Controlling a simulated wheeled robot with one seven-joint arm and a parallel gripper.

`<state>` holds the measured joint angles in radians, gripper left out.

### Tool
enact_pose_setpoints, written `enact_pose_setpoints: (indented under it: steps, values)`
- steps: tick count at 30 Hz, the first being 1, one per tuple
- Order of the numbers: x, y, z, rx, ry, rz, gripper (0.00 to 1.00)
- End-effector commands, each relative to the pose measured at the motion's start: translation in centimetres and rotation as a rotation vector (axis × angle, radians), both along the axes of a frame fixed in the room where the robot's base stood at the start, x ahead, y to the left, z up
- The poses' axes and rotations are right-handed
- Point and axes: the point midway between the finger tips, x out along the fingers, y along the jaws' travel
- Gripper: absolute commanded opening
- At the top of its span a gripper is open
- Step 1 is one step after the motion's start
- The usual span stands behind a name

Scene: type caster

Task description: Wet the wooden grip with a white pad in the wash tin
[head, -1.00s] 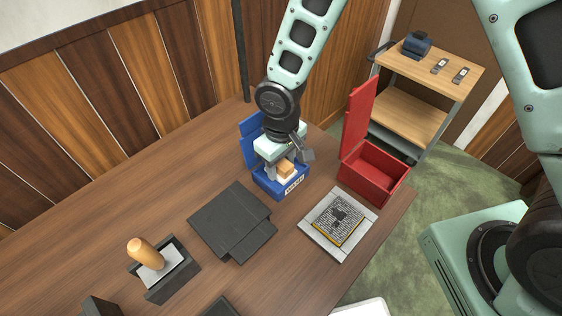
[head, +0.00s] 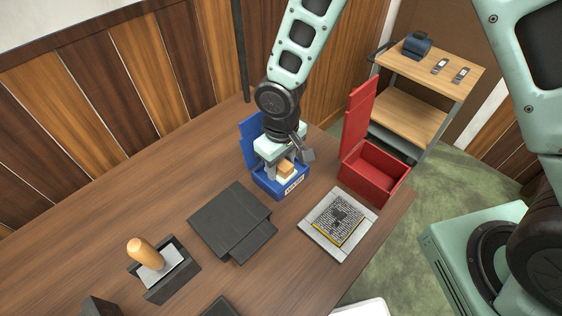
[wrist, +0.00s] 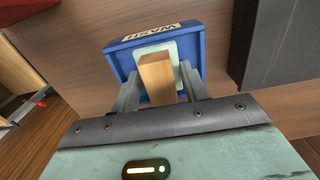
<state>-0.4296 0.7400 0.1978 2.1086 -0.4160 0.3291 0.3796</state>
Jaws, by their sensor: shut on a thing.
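The wash tin (head: 283,187) is a blue open box with its lid raised at the back, standing on the table. Its WASH label shows in the wrist view, where the tin (wrist: 120,55) lies beyond my fingers. The wooden grip (head: 286,167) is a light wood block with a white pad under it; in the wrist view the grip (wrist: 157,78) is between my fingers and the white pad (wrist: 172,48) is within the tin's rim. My gripper (head: 277,165) is shut on the grip, pointing down. The pad's underside and the tin's floor are hidden.
A red open box (head: 372,175) stands right of the tin. A block of type on a pale plate (head: 338,220) lies in front. A dark slab (head: 232,220) and a holder with a round-handled tool (head: 160,265) are to the left. A cart (head: 425,90) stands behind.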

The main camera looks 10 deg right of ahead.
Motion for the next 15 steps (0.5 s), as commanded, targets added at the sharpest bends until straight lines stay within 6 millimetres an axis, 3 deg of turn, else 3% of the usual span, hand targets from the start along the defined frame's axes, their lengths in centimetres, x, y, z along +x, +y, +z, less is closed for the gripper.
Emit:
enact_pose_setpoints:
  steps: [15]
  values:
    - [0.0,0.0,3.9,-0.001,0.001,-0.001,0.27]
